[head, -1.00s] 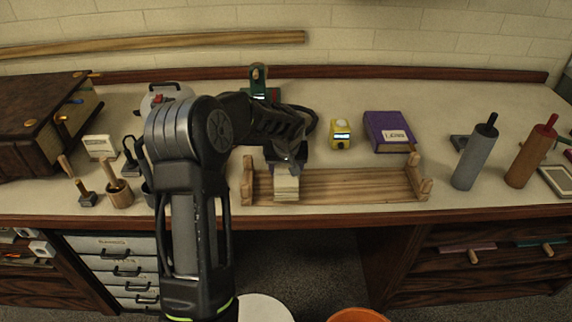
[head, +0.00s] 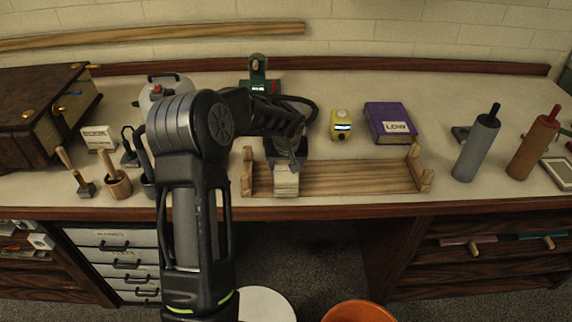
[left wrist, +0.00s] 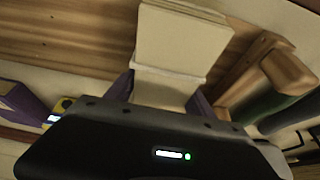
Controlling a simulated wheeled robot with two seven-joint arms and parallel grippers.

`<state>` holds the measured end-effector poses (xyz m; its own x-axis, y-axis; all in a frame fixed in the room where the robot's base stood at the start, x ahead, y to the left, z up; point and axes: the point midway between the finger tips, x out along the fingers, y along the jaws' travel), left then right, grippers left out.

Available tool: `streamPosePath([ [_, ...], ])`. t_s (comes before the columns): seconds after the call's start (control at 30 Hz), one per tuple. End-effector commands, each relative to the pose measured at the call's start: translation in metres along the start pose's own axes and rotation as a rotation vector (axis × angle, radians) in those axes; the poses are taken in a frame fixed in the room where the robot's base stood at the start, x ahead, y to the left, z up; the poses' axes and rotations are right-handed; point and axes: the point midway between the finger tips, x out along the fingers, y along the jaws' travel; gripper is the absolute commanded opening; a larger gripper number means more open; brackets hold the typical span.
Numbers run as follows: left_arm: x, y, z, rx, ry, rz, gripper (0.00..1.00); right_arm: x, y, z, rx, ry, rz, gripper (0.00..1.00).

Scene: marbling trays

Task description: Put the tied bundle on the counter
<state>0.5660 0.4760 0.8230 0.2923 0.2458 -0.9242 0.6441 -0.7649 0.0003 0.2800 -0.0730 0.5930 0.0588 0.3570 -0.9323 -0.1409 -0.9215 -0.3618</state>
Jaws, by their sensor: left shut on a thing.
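The tied bundle (head: 286,182) is a cream stack of sheets with a band around it; the band shows in the left wrist view, where the bundle (left wrist: 182,40) sticks out from the jaws. My left gripper (head: 288,163) is shut on one end of it. In the head view the bundle overlaps the left part of a long wooden rack (head: 350,180) with raised ends; I cannot tell whether it touches the rack. The counter (head: 340,92) is pale with a dark wood front edge. My right gripper is in neither view.
A yellow device (head: 340,125) and a purple book (head: 390,123) stand behind the rack. Grey (head: 476,148) and brown (head: 533,148) rollers stand at right. Wooden-handled tools and a brown chest (head: 35,115) are at left. Bare counter shows between the rack and the grey roller.

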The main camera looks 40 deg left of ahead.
Motion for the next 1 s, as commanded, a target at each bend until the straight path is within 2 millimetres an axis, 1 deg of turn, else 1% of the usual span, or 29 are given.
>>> streamPosePath([
  [0.13, 0.003, 0.001, 0.0, 0.0, 0.003, 0.001, 0.0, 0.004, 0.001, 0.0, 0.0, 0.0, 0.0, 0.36],
  [0.17, 0.002, 0.001, 0.0, 0.0, 0.003, 0.001, 0.63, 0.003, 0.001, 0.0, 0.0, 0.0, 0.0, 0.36],
  [0.2, 0.002, 0.001, 0.0, 0.0, 0.003, 0.001, 0.67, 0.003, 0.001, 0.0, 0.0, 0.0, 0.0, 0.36],
  [0.47, 0.002, 0.0, 0.001, 0.0, 0.001, 0.0, 0.87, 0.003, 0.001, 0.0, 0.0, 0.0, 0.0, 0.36],
  [0.77, 0.001, 0.0, 0.001, 0.0, -0.001, 0.0, 0.87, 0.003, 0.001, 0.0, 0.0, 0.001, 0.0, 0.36],
  [0.87, -0.006, 0.0, 0.0, 0.0, 0.002, 0.001, 0.87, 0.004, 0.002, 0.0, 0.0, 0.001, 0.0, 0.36],
  [1.0, -0.026, 0.0, 0.0, 0.001, 0.004, 0.002, 0.87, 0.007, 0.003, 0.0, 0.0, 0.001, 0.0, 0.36],
])
